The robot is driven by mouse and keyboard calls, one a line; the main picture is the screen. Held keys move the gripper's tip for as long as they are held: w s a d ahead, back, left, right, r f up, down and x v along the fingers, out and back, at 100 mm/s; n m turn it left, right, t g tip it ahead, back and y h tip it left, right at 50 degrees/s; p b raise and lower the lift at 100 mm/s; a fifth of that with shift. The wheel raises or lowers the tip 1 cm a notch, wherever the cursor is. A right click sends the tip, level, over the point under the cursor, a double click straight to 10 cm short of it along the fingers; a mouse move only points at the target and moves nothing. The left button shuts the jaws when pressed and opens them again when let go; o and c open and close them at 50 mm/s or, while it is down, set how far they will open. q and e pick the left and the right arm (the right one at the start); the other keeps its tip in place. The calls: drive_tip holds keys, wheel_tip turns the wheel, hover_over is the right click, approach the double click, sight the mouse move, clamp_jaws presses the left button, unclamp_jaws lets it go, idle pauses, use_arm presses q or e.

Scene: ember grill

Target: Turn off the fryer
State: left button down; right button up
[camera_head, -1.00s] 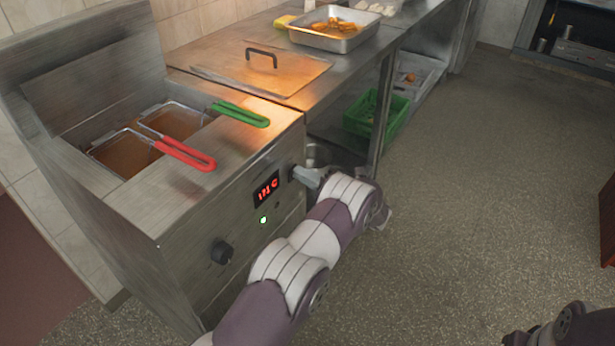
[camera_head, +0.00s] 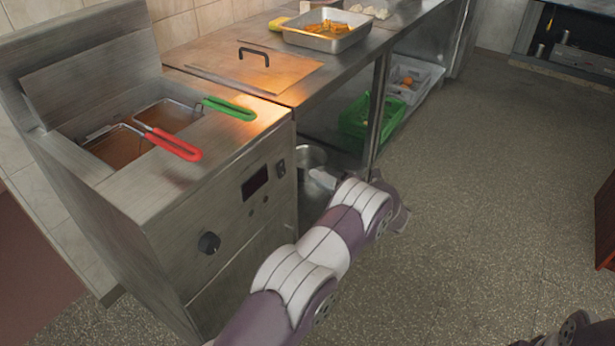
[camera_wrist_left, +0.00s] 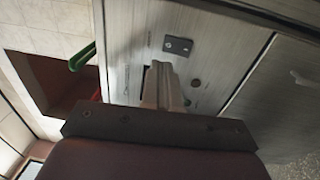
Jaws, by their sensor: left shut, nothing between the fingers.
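The steel fryer (camera_head: 170,225) stands at the left. Its front has a dark display (camera_head: 255,183), a round black knob (camera_head: 209,242), unlit small lamps and a black switch (camera_head: 281,168). The switch also shows in the left wrist view (camera_wrist_left: 178,45), just beyond my fingertips. My left gripper (camera_head: 322,178) is shut and empty, to the right of the switch and apart from it in the head view. In the left wrist view its closed fingers (camera_wrist_left: 162,72) point at the panel and cover part of it. My right gripper is not in view.
Fry baskets with a red handle (camera_head: 174,144) and a green handle (camera_head: 229,108) sit in the fryer. A counter (camera_head: 300,90) with a tray of food (camera_head: 325,42) adjoins it. A green crate (camera_head: 358,122) and metal pot (camera_head: 309,157) are below. Open floor lies right.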

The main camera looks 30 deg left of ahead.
use_arm(q)
drive_tip(key=d, duration=0.5)
drive_tip(key=shift+s+d+r, duration=0.1)
drive_tip(key=shift+s+r, duration=0.1)
drive_tip(key=shift+r, duration=0.15)
